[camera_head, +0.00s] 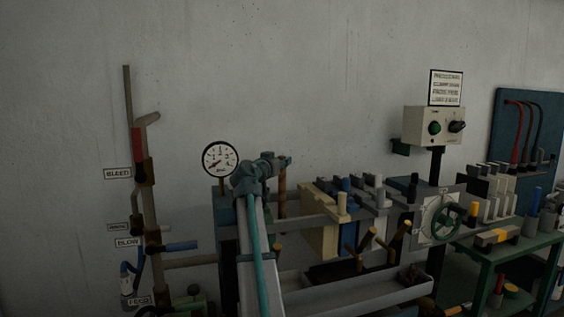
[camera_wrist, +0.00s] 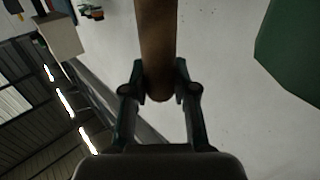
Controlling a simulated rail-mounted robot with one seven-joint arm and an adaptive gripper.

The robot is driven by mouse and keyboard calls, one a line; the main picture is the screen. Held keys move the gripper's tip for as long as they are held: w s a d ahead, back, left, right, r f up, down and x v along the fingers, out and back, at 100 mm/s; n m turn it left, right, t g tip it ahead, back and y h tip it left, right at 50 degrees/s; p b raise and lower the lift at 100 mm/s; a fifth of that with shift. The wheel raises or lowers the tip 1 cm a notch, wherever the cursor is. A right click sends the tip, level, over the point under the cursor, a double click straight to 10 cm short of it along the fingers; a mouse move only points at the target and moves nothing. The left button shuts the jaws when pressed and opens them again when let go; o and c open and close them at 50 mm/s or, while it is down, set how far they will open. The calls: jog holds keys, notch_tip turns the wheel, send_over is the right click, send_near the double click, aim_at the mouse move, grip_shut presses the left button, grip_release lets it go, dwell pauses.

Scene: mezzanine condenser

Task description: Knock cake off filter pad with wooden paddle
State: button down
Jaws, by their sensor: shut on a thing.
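My gripper (camera_head: 280,163) is shut on the wooden paddle (camera_head: 282,193), which hangs upright left of the filter plates. The wrist view shows the brown paddle (camera_wrist: 156,40) between the two fingers (camera_wrist: 160,90); its far end is cut off by the picture edge. The filter press holds a cream plate (camera_head: 317,235), a blue plate (camera_head: 347,214) and grey plates further right on side rails. My gripper is above and left of the cream plate, apart from it. I cannot make out the cake or the filter pad between the plates.
A long grey tray (camera_head: 350,293) lies below the plates, with dark material in it. A pressure gauge (camera_head: 220,158) and valve pipes (camera_head: 145,190) stand left. A handwheel (camera_head: 447,220), control box (camera_head: 434,125) and green bench (camera_head: 500,245) are right.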

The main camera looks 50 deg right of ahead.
dwell(0.4)
jog(key=w+a+b, duration=0.2)
jog(key=shift+a, duration=0.4)
jog(key=shift+s+d, duration=0.1)
jog(key=shift+s+d+b, duration=0.35)
jog(key=shift+s+d, duration=0.4)
jog(key=shift+d, duration=0.35)
dwell(0.5)
